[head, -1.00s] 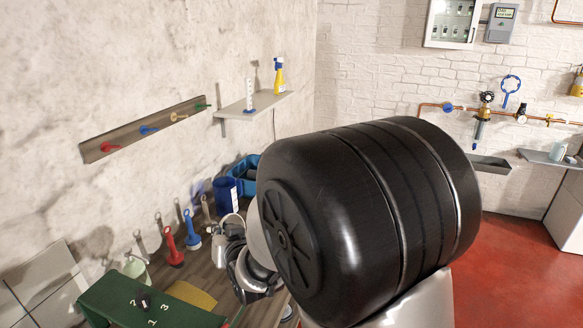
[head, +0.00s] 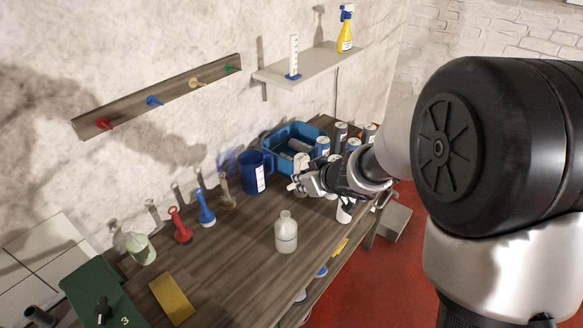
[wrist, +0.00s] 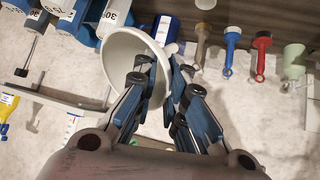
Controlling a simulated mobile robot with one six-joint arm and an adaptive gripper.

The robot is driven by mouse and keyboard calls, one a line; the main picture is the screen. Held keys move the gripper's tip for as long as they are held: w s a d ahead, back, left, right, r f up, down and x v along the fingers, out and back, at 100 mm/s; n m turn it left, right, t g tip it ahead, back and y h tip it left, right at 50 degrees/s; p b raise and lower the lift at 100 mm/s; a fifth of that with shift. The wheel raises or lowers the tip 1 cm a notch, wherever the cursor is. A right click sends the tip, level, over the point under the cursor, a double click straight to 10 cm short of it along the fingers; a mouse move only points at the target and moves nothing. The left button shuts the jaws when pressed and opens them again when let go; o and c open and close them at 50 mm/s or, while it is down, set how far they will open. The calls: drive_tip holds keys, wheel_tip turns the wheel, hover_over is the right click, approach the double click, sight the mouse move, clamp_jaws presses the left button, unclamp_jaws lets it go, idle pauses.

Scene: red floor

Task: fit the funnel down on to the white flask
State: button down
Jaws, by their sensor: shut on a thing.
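The white flask (head: 286,236) stands upright on the wooden bench, its narrow open neck on top. My gripper (head: 303,184) is above the bench, behind and slightly right of the flask in the head view, and apart from it. In the wrist view my gripper (wrist: 161,68) is shut on the rim of a pale off-white funnel (wrist: 121,52). The funnel's wide mouth shows as an oval left of the fingers, and the fingers cover part of it. In the head view the funnel is hard to make out against the gripper. The flask is not clear in the wrist view.
A blue jug (head: 252,176) and a blue bin (head: 275,151) stand behind my gripper, with several cans around. The bench around the flask is clear.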

drive_tip(key=shift+s+a+r+n+g+h+p, duration=0.2)
drive_tip(key=shift+s+a+r+n+g+p, duration=0.35)
drive_tip(key=shift+n+p, duration=1.5)
drive_tip(key=shift+s+a+r+n+g+h+p, duration=0.15)
drive_tip(key=shift+s+a+n+g+h+p, duration=0.4)
drive_tip(key=shift+n+p, duration=1.5)
drive_tip(key=shift+s+a+r+n+g+y+p, duration=0.25)
drive_tip(key=shift+a+n+p, duration=0.8)
drive_tip(key=shift+n, duration=1.75)
drive_tip(key=shift+w+d+b, duration=0.1)
drive_tip(key=shift+d+b, duration=0.1)
drive_tip(key=shift+b, duration=0.65)
drive_tip(key=shift+f+b, duration=2.5)
drive_tip(key=shift+f, duration=0.3)
drive_tip(key=shift+f+b, duration=2.2)
drive_tip(key=shift+f, duration=0.6)
drive_tip(key=c, duration=1.6)
unclamp_jaws()
drive_tip(key=shift+o, duration=0.2)
